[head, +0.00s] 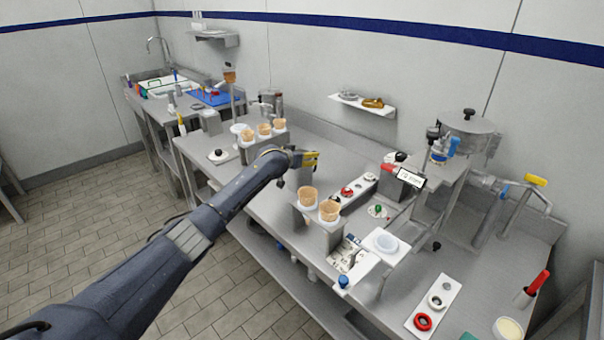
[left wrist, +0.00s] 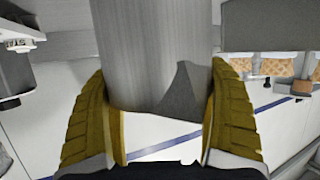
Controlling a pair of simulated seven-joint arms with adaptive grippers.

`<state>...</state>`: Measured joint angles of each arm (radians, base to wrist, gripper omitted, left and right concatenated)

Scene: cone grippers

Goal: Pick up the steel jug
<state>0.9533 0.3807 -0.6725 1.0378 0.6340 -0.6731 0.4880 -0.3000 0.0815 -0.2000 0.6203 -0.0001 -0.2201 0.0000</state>
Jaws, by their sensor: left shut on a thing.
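My left gripper (head: 311,159), with yellow finger pads, is over the middle of the steel bench. In the left wrist view, the left gripper (left wrist: 160,78) has its pads on both sides of a grey brushed-metal cylinder, which I take to be the steel jug (left wrist: 150,45). The gripper is shut on it. A darker grey pointed part shows on its lower right side, and its upper end runs out of the picture. My right gripper is not in view.
A stand with wafer cones (head: 307,196) is just in front of the gripper. Another cone stand (head: 264,131) is to its left. A white strip with toppings (head: 347,192), a small sign (head: 410,178) and a steel machine (head: 467,135) are to the right. A wall shelf (head: 362,104) is behind.

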